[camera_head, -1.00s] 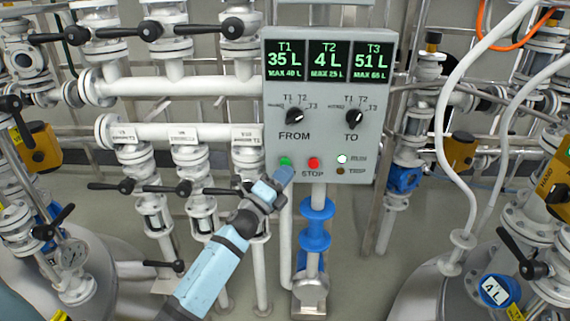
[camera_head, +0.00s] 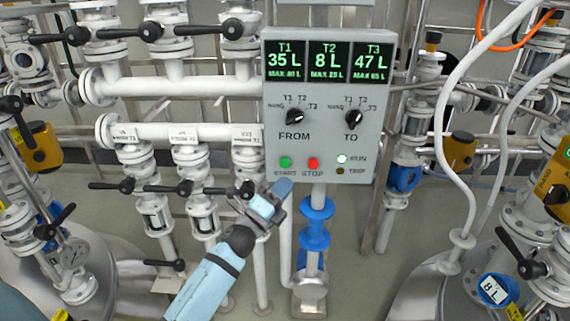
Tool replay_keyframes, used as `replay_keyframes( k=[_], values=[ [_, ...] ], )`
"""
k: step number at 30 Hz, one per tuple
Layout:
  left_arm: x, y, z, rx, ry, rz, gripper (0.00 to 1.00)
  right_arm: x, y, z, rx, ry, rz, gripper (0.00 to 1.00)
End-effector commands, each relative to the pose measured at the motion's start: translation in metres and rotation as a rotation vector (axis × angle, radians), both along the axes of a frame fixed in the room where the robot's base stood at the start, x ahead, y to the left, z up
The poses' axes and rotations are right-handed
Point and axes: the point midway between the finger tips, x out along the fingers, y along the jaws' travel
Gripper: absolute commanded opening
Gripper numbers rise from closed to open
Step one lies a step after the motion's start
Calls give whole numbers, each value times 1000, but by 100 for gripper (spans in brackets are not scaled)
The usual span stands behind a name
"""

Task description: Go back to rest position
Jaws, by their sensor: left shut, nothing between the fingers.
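My left gripper (camera_head: 281,188) is shut and empty. It is just below the green START button (camera_head: 285,162) of the grey control panel (camera_head: 320,148), apart from it as far as I can see. The red STOP button (camera_head: 313,162) is to the right of START. The white RUN lamp (camera_head: 342,159) is lit and the TRIP lamp (camera_head: 340,171) is dark. The displays (camera_head: 322,60) read T1 35 L, T2 8 L, T3 47 L. The FROM knob (camera_head: 294,116) and the TO knob (camera_head: 353,118) are above the buttons. My right gripper is not in view.
White pipes with black-handled valves (camera_head: 165,188) stand left of the panel, close to my left arm. A blue-flanged pipe (camera_head: 316,228) runs below the panel. A pale hose (camera_head: 440,150) hangs at the right. Grey floor (camera_head: 375,260) shows between the tanks.

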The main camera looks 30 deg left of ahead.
Motion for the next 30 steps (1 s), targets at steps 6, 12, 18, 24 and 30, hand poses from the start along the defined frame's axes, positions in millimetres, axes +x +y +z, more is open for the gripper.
replay_keyframes(
  k=[6, 12, 18, 24, 30],
  values=[
    [0, 0, 0, 0, 0, 0, 0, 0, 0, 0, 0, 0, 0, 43],
    [0, 0, 0, 0, 0, 0, 0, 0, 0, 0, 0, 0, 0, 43],
    [0, 0, 0, 0, 0, 0, 0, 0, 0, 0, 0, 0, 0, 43],
    [-9, -7, -19, -106, 58, -25, 0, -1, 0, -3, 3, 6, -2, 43],
    [-72, -54, -115, -729, 399, -114, 0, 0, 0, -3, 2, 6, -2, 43]
  ],
)
